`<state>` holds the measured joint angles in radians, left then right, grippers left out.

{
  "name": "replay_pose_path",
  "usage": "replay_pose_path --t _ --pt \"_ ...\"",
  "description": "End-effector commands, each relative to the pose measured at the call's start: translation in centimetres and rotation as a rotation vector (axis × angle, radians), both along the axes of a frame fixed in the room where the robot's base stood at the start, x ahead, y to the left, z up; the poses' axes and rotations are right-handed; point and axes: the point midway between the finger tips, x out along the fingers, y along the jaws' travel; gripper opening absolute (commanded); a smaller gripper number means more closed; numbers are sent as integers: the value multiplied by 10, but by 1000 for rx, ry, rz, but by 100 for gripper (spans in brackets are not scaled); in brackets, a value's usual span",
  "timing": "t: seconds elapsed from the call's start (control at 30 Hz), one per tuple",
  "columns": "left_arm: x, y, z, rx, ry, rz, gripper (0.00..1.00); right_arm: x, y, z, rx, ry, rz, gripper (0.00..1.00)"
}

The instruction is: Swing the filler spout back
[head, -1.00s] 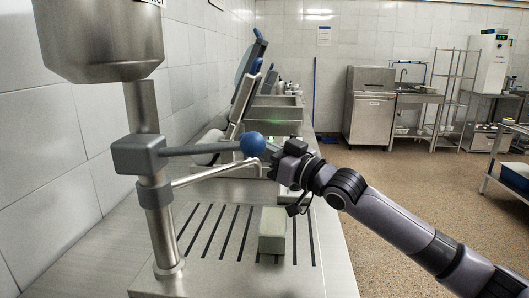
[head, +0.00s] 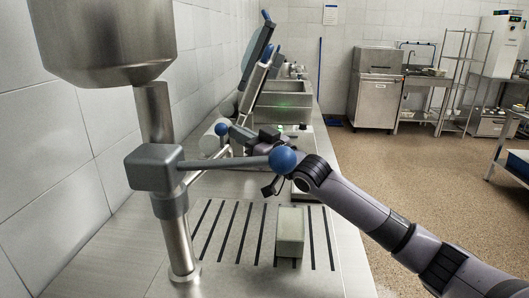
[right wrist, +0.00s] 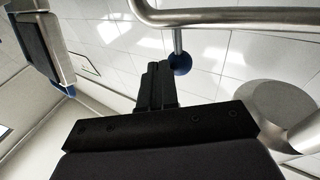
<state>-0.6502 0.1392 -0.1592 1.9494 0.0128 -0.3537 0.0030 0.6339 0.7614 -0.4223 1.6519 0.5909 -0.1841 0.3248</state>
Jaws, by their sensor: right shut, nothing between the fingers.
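The filler has a steel hopper (head: 102,38) on a column with a grey clamp block (head: 152,168). A grey lever (head: 225,163) with a blue ball (head: 284,160) reaches right from the block. The thin bent steel spout (head: 196,173) runs from the column toward the back, partly hidden behind the lever. My right gripper (head: 237,136) is beyond the lever, beside the spout's far part; the head view does not show whether they touch. In the right wrist view its fingers (right wrist: 156,86) are shut and empty, with a bent steel tube (right wrist: 230,17) crossing above. My left gripper is not in view.
A pale block-shaped container (head: 290,232) stands on the slotted plate (head: 230,250) under the lever. Tiled wall closes off the left. A white cylinder and steel sink (head: 285,108) stand farther along the counter.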

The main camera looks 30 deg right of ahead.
Motion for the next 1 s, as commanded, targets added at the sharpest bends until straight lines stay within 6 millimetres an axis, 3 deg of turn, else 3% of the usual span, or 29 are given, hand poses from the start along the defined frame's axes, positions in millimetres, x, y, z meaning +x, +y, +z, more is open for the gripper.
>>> replay_pose_path --t 0.43,1.0 --pt "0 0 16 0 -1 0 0 30 13 1 1 -1 -20 0" --pt "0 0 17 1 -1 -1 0 35 17 0 0 -1 -20 0"
